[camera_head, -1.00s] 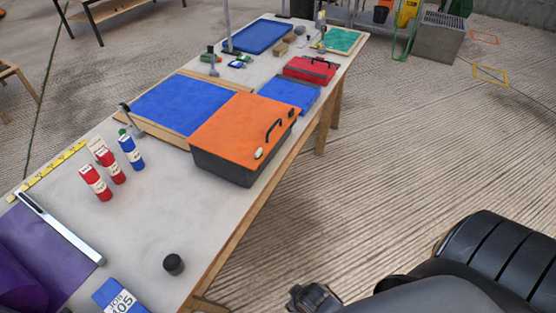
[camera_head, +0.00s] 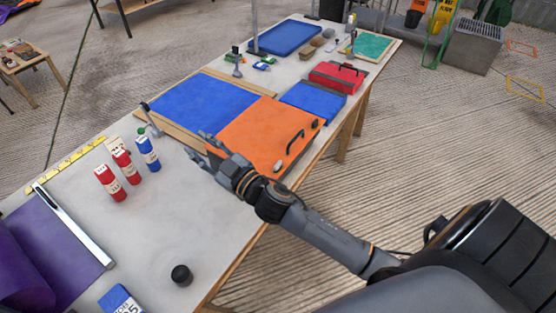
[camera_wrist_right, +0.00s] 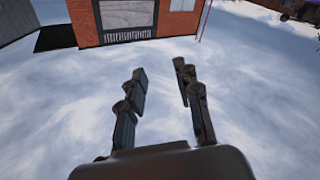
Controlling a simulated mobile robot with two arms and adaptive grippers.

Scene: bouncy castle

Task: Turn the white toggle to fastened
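The toggle does not show in that view. My left gripper is in no view.
A black handle (camera_head: 295,142) and a dark knob (camera_head: 314,124) sit on the lid. Red bottles (camera_head: 110,183) and a blue bottle (camera_head: 148,153) stand left of my right gripper. A black cylinder (camera_head: 181,275) stands near the table's front edge. The grey tabletop between is clear.

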